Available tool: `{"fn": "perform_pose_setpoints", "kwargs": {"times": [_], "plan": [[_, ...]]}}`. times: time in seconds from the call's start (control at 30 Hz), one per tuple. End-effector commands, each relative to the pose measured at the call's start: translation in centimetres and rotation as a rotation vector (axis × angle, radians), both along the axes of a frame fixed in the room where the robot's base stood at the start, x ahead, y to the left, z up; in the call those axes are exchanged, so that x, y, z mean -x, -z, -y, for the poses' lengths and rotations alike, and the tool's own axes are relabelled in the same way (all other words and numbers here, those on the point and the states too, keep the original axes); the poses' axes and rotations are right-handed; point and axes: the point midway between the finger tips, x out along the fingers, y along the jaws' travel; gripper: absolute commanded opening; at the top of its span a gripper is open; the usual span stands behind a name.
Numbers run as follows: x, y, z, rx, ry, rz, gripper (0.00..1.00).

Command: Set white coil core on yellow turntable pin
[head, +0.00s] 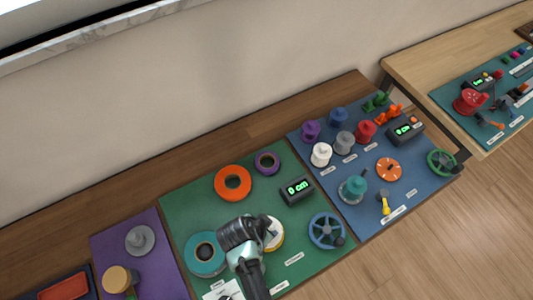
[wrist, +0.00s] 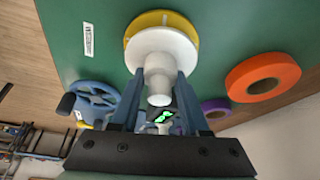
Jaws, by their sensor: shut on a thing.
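My gripper (wrist: 161,82) is shut on the white coil core (wrist: 160,46), with one finger on each side of its narrow neck in the wrist view. The core's wide flange faces the yellow turntable (wrist: 160,18) and covers much of it. The pin is hidden, and I cannot tell whether the core touches the turntable or sits around the pin. In the head view my gripper (head: 262,233) is over the green mat, and the yellow turntable (head: 280,240) shows just right of it, partly covered.
On the green mat (head: 180,215) stand an orange ring (head: 233,183), a purple ring (head: 267,163), a teal ring (head: 205,254), a display box (head: 297,190) and a blue handwheel (head: 326,231). A blue mat (head: 330,185) with several spools lies to the right.

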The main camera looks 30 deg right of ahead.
Motion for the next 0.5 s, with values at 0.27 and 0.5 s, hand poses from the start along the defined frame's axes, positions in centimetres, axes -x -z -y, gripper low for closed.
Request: {"fn": "perform_pose_setpoints", "kwargs": {"times": [0.27,0.5], "plan": [[0.0,0.9,0.0,0.000,0.000,0.000,0.00],[0.0,1.6,0.0,0.000,0.000,0.000,0.00]]}}
